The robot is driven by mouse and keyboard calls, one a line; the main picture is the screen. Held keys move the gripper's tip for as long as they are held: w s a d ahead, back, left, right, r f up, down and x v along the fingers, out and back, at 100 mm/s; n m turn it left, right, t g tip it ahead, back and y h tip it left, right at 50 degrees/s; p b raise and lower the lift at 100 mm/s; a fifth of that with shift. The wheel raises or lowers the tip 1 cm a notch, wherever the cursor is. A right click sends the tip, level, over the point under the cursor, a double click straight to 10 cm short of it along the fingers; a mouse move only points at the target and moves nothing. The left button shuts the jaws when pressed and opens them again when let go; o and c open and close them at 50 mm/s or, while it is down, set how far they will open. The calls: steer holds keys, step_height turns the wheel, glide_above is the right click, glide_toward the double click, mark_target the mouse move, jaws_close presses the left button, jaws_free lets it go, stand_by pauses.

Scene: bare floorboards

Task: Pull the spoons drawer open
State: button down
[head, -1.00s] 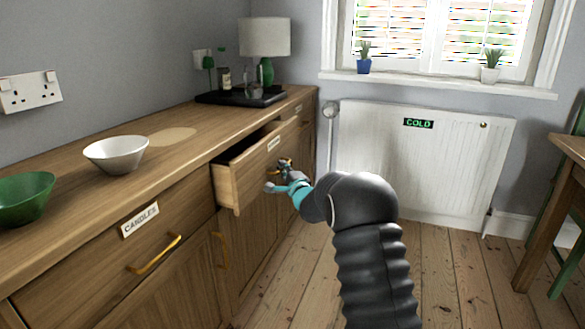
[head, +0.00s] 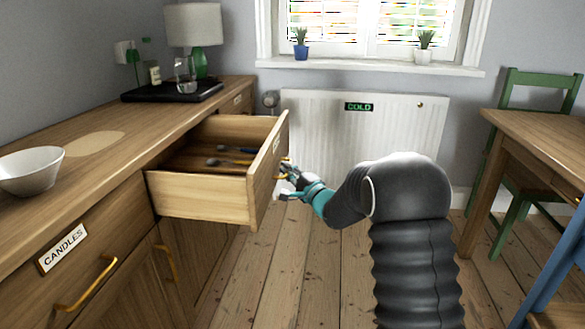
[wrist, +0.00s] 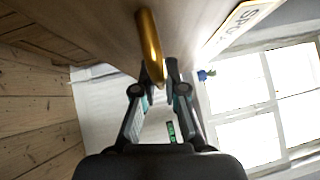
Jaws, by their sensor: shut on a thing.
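The spoons drawer (head: 205,196) stands well out of the sideboard in the head view, with several spoons or similar cutlery (head: 232,155) lying inside. Its label (wrist: 238,24) is partly readable in the wrist view. My gripper (head: 285,180) is at the drawer's front, at its gold handle. In the wrist view my gripper (wrist: 158,82) is shut on the gold handle (wrist: 149,42). In the head view my gripper hides most of the handle.
The candles drawer (head: 85,265) is shut at the near left. A white bowl (head: 30,172) and a black tray (head: 172,92) stand on the sideboard. A wooden table (head: 545,140) and chairs are at the right. Bare floor lies between.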

steer(key=shift+d, duration=0.25)
steer(key=c, duration=1.2)
jaws_free()
steer(key=v, duration=1.2)
steer(key=shift+a, duration=0.1)
